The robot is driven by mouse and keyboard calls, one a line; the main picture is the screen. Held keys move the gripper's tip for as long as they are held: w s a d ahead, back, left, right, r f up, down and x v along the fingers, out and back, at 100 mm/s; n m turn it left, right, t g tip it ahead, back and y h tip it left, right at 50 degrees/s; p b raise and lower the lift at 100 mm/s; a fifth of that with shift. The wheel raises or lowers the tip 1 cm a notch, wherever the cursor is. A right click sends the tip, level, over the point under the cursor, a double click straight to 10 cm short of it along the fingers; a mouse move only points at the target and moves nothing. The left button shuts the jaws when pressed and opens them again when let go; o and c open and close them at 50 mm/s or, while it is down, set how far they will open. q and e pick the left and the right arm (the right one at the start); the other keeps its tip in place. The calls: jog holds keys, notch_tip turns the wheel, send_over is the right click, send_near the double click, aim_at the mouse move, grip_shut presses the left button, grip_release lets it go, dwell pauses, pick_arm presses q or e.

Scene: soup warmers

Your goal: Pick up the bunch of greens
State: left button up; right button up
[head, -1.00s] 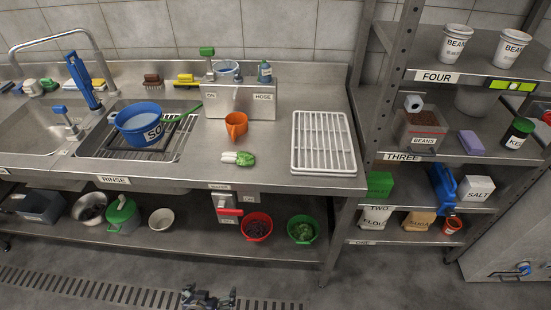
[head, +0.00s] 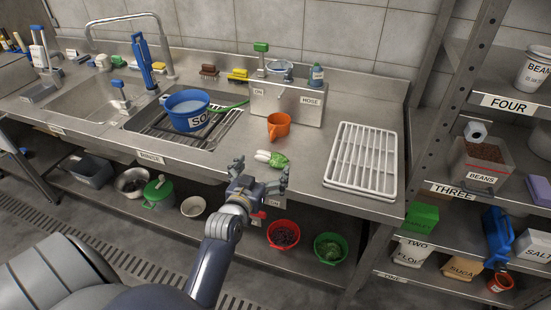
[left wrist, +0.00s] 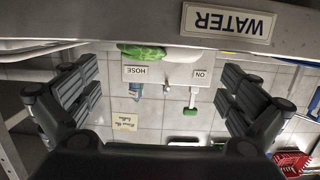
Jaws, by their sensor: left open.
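The bunch of greens (head: 279,161), white at one end and leafy green at the other, lies on the steel counter near its front edge. It also shows in the left wrist view as a green and white shape (left wrist: 142,51) at the top, partly cut off by the counter edge. My left gripper (head: 261,172) is in front of the counter edge, just short of the greens, with its fingers spread. In the left wrist view the open fingers (left wrist: 160,76) have nothing between them. My right gripper is not in view.
An orange jug (head: 279,127) stands behind the greens, and a white rack (head: 332,166) lies to their right. A blue pot (head: 187,118) sits over the sink grate at left. Red (head: 283,245) and green (head: 330,260) bowls stand on the lower shelf.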

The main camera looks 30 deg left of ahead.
aim_at(269, 160)
pick_arm(q)
jog(key=shift+p+x, duration=0.35)
jog(key=shift+x, duration=3.15)
jog(key=shift+d, duration=0.15)
jog(key=c, duration=0.7)
